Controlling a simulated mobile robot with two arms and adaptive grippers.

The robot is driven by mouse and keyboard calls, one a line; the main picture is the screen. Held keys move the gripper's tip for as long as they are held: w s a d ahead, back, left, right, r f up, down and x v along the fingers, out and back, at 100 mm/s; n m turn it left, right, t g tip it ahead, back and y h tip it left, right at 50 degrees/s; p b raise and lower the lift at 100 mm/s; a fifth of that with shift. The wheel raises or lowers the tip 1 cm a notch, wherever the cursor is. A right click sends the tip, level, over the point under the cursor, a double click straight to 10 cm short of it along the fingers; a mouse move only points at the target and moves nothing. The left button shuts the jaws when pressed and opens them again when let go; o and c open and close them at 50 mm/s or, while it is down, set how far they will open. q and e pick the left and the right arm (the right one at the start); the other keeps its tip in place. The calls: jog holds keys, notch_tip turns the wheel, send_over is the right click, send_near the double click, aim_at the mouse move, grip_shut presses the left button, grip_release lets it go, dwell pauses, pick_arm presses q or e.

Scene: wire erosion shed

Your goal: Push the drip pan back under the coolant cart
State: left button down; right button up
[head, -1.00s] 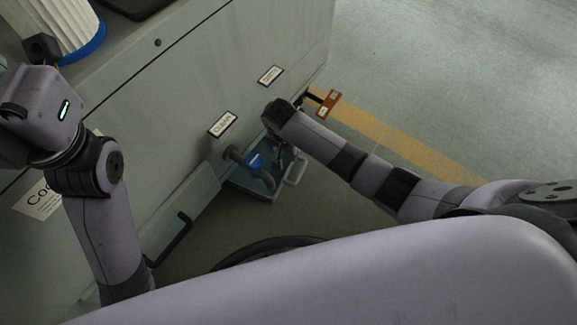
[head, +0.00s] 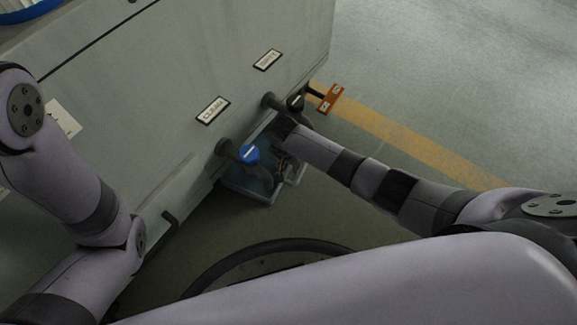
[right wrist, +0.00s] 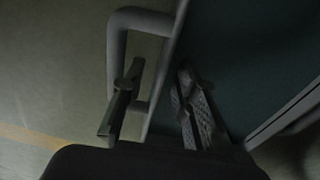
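The drip pan (head: 262,194) is a blue-grey tray on the floor at the lower edge of the coolant cart (head: 150,110), partly sticking out. Its pale loop handle (head: 298,174) is on the side away from the cart; the handle also shows in the right wrist view (right wrist: 117,45). My right gripper (head: 281,162) is low at the pan, largely hidden by its own wrist. In the right wrist view my right gripper (right wrist: 158,102) is open, one finger by the handle and the other over the pan's dark interior. Contact cannot be told. My left gripper is out of view.
Labels mark the cart face, one reading CLEAN (head: 212,110). Open floor with a yellow stripe (head: 400,140) lies to the right.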

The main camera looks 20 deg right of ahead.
jog(key=shift+c, duration=0.5)
grip_shut()
dwell(0.6)
